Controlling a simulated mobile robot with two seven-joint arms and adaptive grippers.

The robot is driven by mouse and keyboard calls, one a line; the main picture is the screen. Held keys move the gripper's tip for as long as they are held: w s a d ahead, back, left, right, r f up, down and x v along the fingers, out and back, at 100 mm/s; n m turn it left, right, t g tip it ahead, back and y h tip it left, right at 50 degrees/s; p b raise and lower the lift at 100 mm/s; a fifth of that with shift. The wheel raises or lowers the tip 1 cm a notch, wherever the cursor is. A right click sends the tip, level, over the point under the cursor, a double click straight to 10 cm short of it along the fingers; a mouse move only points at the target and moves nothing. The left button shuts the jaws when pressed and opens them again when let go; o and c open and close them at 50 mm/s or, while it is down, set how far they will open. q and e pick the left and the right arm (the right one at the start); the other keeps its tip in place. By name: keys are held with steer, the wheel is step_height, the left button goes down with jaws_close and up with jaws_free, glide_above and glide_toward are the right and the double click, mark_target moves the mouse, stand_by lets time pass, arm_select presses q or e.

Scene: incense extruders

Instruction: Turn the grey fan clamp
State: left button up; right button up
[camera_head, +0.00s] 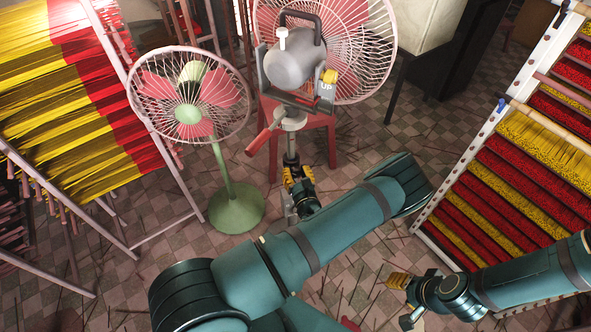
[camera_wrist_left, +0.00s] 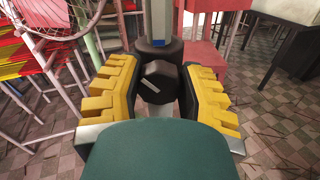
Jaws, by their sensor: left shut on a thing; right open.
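A grey rounded device (camera_head: 293,65) with a black handle, a yellow knob and an "UP" label sits on top of a metal pole (camera_head: 291,146) at the upper middle. In the left wrist view, a black faceted clamp knob (camera_wrist_left: 158,82) with a pale line on it sits in front of a black collar (camera_wrist_left: 158,50) on the pole. My left gripper (camera_head: 298,178) is shut on this knob, with its yellow fingers on both sides of it. The knob is hard to make out in the head view. My right gripper (camera_head: 404,299) is open and empty at the lower right.
A pink-bladed fan (camera_head: 188,112) on a green stand (camera_head: 236,208) stands left of the pole. A larger fan (camera_head: 361,60) and red stool (camera_head: 317,138) stand behind. Racks of incense fill the left (camera_head: 60,90) and right (camera_head: 510,180). Sticks litter the tiled floor.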

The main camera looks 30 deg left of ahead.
arm_select(q)
steer(key=m+p, duration=0.1)
steer(key=m, duration=0.2)
steer(key=shift+w+r+m, duration=0.1)
steer(key=shift+m, duration=2.2)
steer(key=shift+m+p, duration=0.3)
steer(key=o, duration=1.2)
steer(key=v, duration=1.2)
steer(key=shift+d, duration=0.1)
